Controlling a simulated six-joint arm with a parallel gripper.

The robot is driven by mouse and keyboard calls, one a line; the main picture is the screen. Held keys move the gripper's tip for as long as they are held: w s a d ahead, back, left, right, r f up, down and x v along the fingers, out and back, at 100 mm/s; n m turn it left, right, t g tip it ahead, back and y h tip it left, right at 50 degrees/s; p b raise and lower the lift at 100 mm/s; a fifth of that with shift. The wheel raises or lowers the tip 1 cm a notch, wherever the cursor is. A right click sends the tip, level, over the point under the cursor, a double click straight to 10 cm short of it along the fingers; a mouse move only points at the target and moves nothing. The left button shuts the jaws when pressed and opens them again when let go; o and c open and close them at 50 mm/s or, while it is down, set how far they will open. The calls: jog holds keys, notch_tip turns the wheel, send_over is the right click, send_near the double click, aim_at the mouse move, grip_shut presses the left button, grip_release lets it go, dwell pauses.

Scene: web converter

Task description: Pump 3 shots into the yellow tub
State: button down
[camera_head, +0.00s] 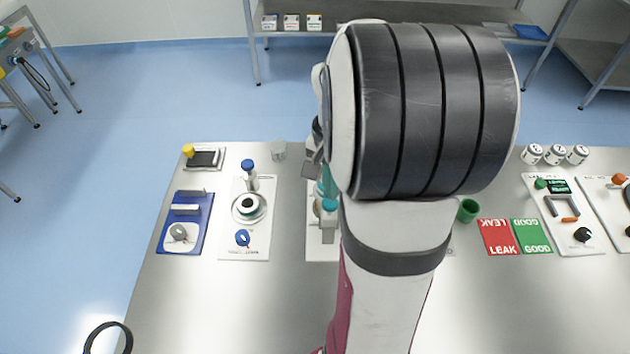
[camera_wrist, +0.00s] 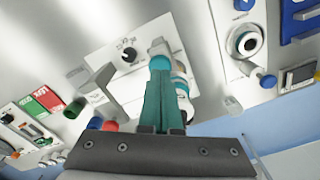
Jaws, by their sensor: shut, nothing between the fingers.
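My gripper (camera_wrist: 163,88) is shut, its long teal fingers pressed together with nothing between them. In the wrist view, its tips are right at a round teal cap (camera_wrist: 159,61), which looks like a pump head; I cannot tell whether they touch. A white body with teal and orange bands (camera_wrist: 181,84) shows partly behind the fingers. In the head view, the fingers (camera_head: 325,180) point down just behind the teal cap (camera_head: 329,205), left of my arm. I cannot make out a yellow tub in either view; my arm hides part of the table.
A green cup (camera_head: 467,210) stands right of my arm, beside red LEAK (camera_head: 499,237) and green GOOD (camera_head: 533,235) mats. In the wrist view, blue (camera_wrist: 95,123) and red (camera_wrist: 110,126) cups stand near a grey bracket (camera_wrist: 103,82). A clear cup (camera_head: 279,149) stands at the back.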

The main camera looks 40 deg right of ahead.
jog(key=shift+f, duration=0.1)
jog(key=shift+f, duration=1.75)
jog(key=shift+r, duration=1.9)
jog(key=shift+f, duration=0.1)
jog(key=shift+f, duration=1.85)
jog(key=shift+r, duration=1.9)
jog(key=shift+f, duration=0.15)
